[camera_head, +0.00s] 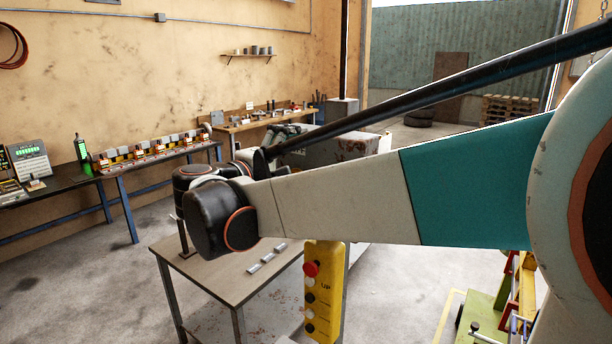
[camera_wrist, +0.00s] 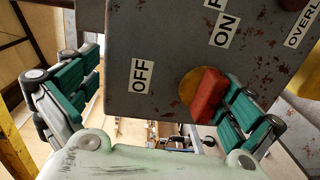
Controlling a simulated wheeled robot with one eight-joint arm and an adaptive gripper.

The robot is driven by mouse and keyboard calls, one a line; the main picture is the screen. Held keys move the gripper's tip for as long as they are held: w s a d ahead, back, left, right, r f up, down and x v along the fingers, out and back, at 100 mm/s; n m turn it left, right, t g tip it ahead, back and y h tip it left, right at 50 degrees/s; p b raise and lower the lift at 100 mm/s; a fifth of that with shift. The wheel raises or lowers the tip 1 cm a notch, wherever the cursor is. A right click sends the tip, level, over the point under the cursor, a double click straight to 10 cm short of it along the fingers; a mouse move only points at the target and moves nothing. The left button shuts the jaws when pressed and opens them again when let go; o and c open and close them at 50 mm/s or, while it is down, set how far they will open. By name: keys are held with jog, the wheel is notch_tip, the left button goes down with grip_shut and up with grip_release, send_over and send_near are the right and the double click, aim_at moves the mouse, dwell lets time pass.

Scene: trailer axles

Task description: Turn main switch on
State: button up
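The main switch is a red handle (camera_wrist: 207,95) on a yellow round base, set on a worn grey panel (camera_wrist: 160,40) in the wrist view. An OFF label (camera_wrist: 140,76) is left of the handle and an ON label (camera_wrist: 224,30) is above it. The handle stands slanted; I cannot tell which label it points to. My gripper (camera_wrist: 160,88) is open, with its green-padded fingers wide apart. The right finger is close beside the red handle; contact is unclear. The left finger is beyond the panel's left edge. In the head view my arm hides the switch.
A small table (camera_head: 215,268) stands below. Workbenches (camera_head: 75,182) with equipment line the left wall. Open floor (camera_head: 80,275) lies at the left front.

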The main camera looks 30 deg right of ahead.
jog(key=shift+t, duration=0.4)
jog(key=r, duration=0.4)
jog(key=shift+w+a+r, duration=0.15)
jog(key=shift+w+a, duration=0.05)
jog(key=shift+w, duration=0.2)
jog(key=shift+a+r, duration=0.15)
jog(key=shift+r, duration=0.05)
jog(key=f, duration=0.2)
jog(key=s+f, duration=0.1)
jog(key=shift+a+f+g+y, duration=0.3)
jog(key=shift+a+g+y, duration=0.1)
jog(key=shift+c, duration=0.6)
jog(key=shift+s+a+f, duration=0.1)
jog(key=shift+s+a, duration=0.15)
jog(key=shift+a, duration=0.2)
jog(key=shift+c, duration=0.3)
jog(key=s+a, duration=0.2)
jog(key=a, duration=0.1)
jog(key=shift+s+r, duration=0.15)
jog(key=shift+r, duration=0.2)
jog(key=c, duration=0.8)
jog(key=shift+s+a, duration=0.2)
jog(key=shift+a, duration=0.05)
jog(key=shift+c, duration=0.6)
jog(key=f+v, duration=0.1)
jog(key=v, duration=1)
jog(key=shift+a+f+p, duration=0.35)
jog(key=shift+f+p, duration=0.1)
jog(key=shift+f, duration=0.2)
